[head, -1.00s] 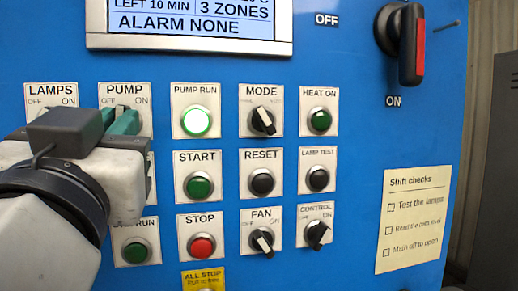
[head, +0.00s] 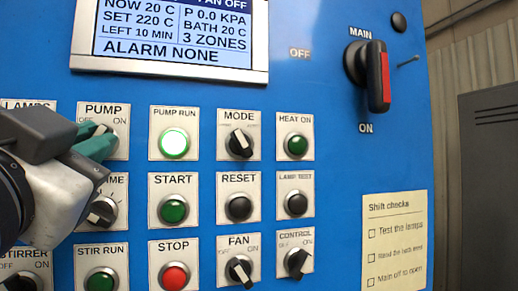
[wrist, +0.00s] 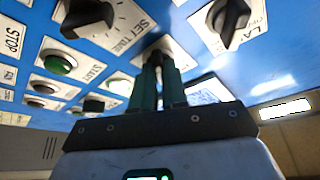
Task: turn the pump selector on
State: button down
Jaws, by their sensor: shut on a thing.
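The pump selector (head: 116,129) is a knob on a white plate marked PUMP, OFF at left and ON at right, on the blue panel. My gripper (head: 97,143) has its green fingers shut on the knob and hides most of it, so I cannot read its pointer. In the wrist view my gripper (wrist: 160,80) reaches the pump selector's plate (wrist: 152,47), with the dark knob between the fingertips. The PUMP RUN lamp (head: 174,143) right of the selector is lit bright green.
The set time knob (head: 102,211) sits just below my gripper, and the lamps knob (wrist: 231,17) is beside it. START (head: 173,209), STOP (head: 174,276) and the mode knob (head: 239,144) lie to the right. A red-faced main switch (head: 375,75) sticks out at upper right.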

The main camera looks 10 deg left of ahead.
jog(key=shift+f, duration=0.1)
jog(key=c, duration=1.2)
grip_release()
jog(key=shift+o, duration=0.2)
jog(key=b+v, duration=0.1)
jog(key=v, duration=0.9)
jog(key=shift+s+d+b, duration=0.2)
jog(key=shift+s+b, duration=0.1)
jog(key=shift+b, duration=0.1)
jog(key=shift+f, duration=0.15)
